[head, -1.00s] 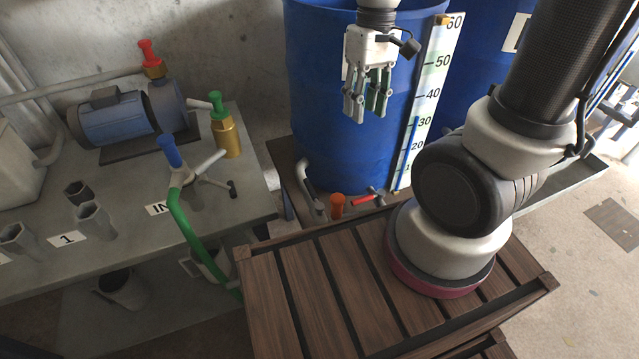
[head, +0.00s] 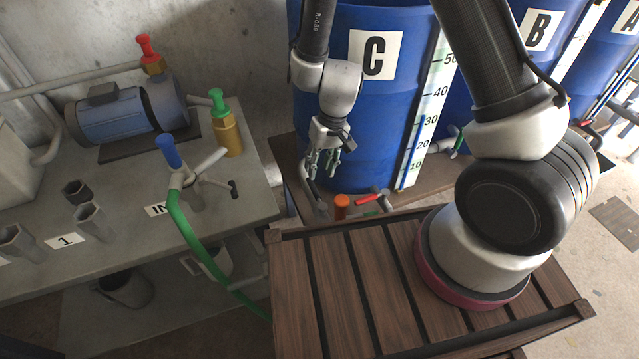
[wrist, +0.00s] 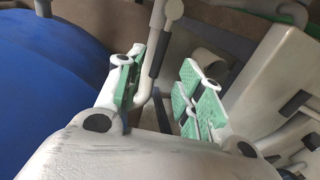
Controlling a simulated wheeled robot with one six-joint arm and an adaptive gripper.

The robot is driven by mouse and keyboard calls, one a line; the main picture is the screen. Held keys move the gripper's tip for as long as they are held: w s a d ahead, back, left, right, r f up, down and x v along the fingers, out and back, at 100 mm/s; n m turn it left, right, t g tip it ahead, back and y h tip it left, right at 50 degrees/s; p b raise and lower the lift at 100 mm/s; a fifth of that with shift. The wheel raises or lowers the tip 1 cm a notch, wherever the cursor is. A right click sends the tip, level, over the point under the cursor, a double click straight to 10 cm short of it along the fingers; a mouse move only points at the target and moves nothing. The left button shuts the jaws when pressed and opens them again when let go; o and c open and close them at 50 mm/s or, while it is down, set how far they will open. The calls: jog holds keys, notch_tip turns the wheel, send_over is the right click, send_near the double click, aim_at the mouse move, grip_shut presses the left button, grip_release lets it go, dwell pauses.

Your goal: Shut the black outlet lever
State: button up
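In the wrist view, a bent grey rod with a black sleeve (wrist: 160,52), which looks like the black lever, stands beyond my fingers and lines up with the gap between them. In the head view, a bent grey piece (head: 307,188) at the foot of blue drum C (head: 362,125) seems to be the same part, partly behind my gripper. My gripper (head: 323,168) points down in front of the drum's lower left side. In the wrist view its green-padded fingers (wrist: 160,95) are spread with nothing gripped. I cannot tell whether they touch the rod.
An orange cap (head: 342,202) and a red-handled valve (head: 370,201) sit right of the gripper at the drum's foot. The bench (head: 110,215) at left holds a pump (head: 120,117), valves and a green hose (head: 183,222).

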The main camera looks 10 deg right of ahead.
aim_at(315, 188)
jog(key=f, duration=0.3)
jog(key=a+f, duration=0.1)
jog(key=f, duration=0.3)
jog(key=shift+s+a+f, duration=0.15)
jog(key=shift+a+f, duration=0.05)
grip_shut()
